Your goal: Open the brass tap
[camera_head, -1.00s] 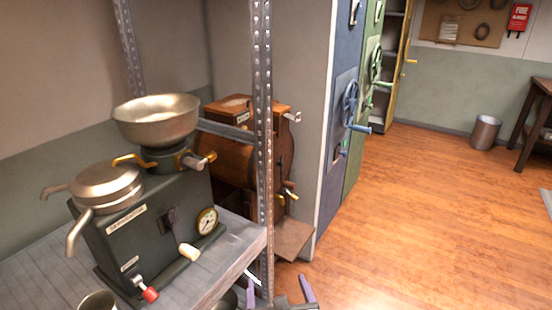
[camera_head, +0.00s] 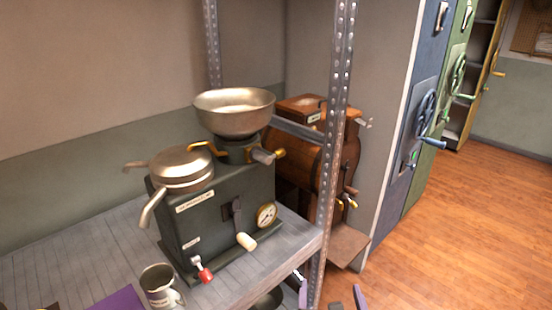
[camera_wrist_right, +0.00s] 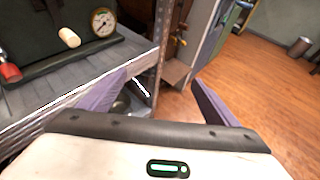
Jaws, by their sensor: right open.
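A small brass tap (camera_head: 347,201) with a dark handle sticks out of the front of a wooden barrel-shaped machine (camera_head: 322,165) behind the metal shelf post. The tap also shows small in the right wrist view (camera_wrist_right: 181,41). My right gripper (camera_head: 331,294) is at the bottom edge of the head view, below and nearer than the tap. In the right wrist view its purple fingers (camera_wrist_right: 160,80) are spread, with nothing between them.
A dark green machine (camera_head: 220,212) with a metal bowl (camera_head: 234,112), brass fittings, a gauge and a red-knobbed lever stands on the grey shelf (camera_head: 90,240). A metal mug (camera_head: 160,286) stands in front. The perforated post (camera_head: 336,110) is near the tap. Wooden floor (camera_head: 470,230) at right is clear.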

